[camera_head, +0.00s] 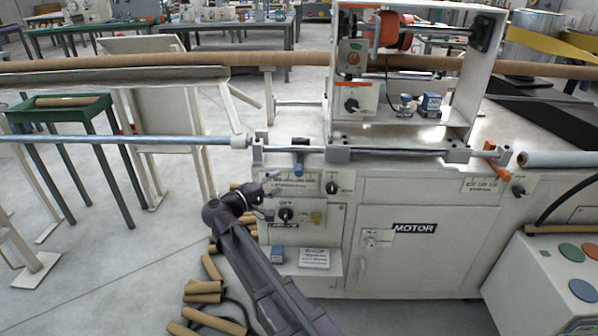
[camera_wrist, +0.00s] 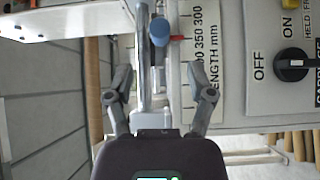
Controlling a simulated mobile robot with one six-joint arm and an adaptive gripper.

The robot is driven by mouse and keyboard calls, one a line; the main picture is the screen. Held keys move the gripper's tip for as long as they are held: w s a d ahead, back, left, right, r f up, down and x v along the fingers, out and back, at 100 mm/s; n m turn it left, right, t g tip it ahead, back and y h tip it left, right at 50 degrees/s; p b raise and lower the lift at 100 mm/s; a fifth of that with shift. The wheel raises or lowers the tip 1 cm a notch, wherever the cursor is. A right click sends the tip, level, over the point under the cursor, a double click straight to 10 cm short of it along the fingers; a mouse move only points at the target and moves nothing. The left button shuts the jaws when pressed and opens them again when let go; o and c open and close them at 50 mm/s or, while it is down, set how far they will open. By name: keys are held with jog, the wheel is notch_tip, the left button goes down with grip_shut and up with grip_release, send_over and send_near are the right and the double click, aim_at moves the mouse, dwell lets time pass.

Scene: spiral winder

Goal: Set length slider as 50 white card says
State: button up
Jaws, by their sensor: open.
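The length slider has a blue handle (camera_head: 299,164) hanging below the long metal rod on the winder's front. In the wrist view the blue handle (camera_wrist: 160,31) lies ahead of and between my finger directions, with a red pointer (camera_wrist: 177,38) beside it. The length scale (camera_wrist: 205,65) shows numbers including 350 and 300; the pointer is near 350. My gripper (camera_head: 272,184) is open and empty, below and left of the handle; its spread fingers also show in the wrist view (camera_wrist: 161,76). A white card (camera_head: 314,258) lies on the low ledge, its text too small to read.
A black rotary switch (camera_wrist: 292,64) with ON and OFF is right of the scale. Cardboard tubes (camera_head: 203,290) lie on the floor at the left.

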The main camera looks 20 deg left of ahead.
aim_at(298, 171)
jog(key=x, duration=0.9)
jog(key=shift+c, duration=0.2)
jog(key=shift+s+a, duration=0.1)
grip_shut()
